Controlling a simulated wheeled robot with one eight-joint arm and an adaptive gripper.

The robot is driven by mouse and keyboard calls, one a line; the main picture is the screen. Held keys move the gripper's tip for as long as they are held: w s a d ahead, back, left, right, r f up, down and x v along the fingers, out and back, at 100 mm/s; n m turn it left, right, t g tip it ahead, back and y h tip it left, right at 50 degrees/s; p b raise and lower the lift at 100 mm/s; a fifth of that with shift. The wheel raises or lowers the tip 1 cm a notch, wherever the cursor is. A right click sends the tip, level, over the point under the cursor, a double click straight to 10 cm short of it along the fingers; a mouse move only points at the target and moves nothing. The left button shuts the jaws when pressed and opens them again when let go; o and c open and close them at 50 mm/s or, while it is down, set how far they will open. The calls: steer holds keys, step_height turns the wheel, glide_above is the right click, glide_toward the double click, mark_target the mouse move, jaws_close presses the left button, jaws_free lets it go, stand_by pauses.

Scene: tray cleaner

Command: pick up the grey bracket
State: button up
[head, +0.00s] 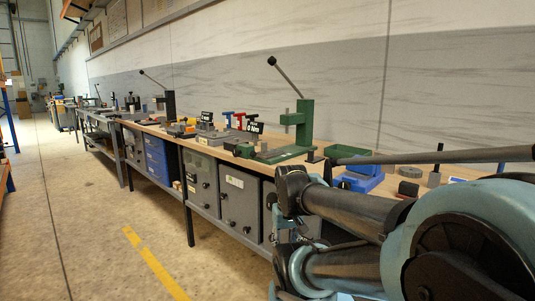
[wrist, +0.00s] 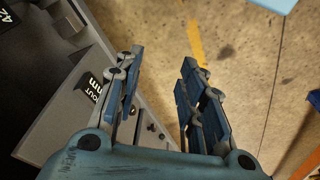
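I cannot pick out the grey bracket for sure in either view. Small grey parts lie on the long workbench (head: 318,161) in the head view, too small to tell apart. My gripper (wrist: 160,62) shows in the wrist view with its two blue-grey fingers apart and nothing between them. It hangs over the concrete floor beside the bench cabinets, away from the bench top. In the head view my arm covers the near right part of the bench, and the gripper's fingers are not clear there.
A green press (head: 304,125) with a lever and a green tray (head: 347,152) stand on the bench. Nearer are a blue block (head: 362,180) and a grey cylinder (head: 411,171). Grey cabinets (head: 240,203) sit below. The floor with a yellow line (head: 157,265) is clear at left.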

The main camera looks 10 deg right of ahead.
step_height(320, 180, up, 2)
steer(key=r, duration=0.1)
step_height(320, 180, up, 34)
steer(key=r+n+t+y, duration=0.1)
steer(key=n+y, duration=0.2)
steer(key=n, duration=0.4)
glide_above(264, 144)
steer(key=s+d, duration=0.4)
steer(key=x, duration=1.2)
steer(key=shift+w+d, duration=0.1)
steer(key=shift+d, duration=0.25)
steer(key=shift+w+x, duration=0.15)
steer(key=shift+x, duration=1.2)
steer(key=shift+w+x, duration=0.15)
steer(key=shift+x, duration=1.15)
jaws_close()
